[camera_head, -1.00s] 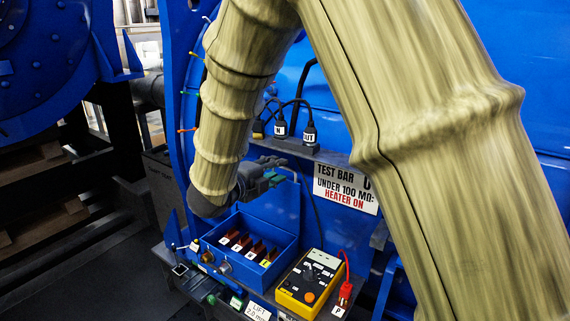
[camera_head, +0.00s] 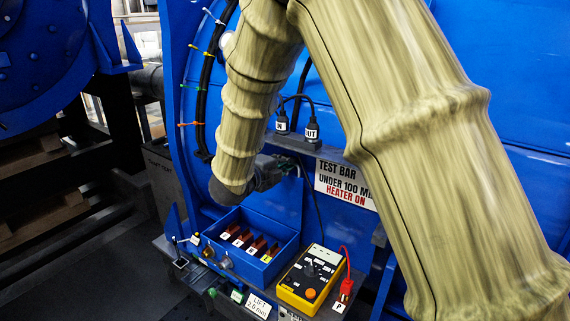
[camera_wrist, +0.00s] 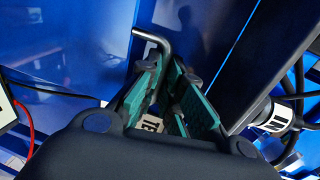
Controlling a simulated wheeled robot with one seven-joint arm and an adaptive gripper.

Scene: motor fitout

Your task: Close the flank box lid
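The blue flank box (camera_head: 236,258) stands open on the low ledge, and the copper-coloured terminals inside it show. A blue upright panel (camera_head: 288,207) behind the box looks like its raised lid, though its outline blends into the blue motor wall. My gripper (camera_head: 285,165) is above the back of the box, near the top of that panel. In the wrist view a grey bent rod (camera_wrist: 152,36), perhaps the lid's handle, runs in between the teal-padded fingertips of my gripper (camera_wrist: 167,68). Contact with the rod is unclear.
A yellow tester (camera_head: 311,279) with a red lead stands right of the box. A lift label (camera_head: 258,306) is on the ledge front. Dark floor lies left.

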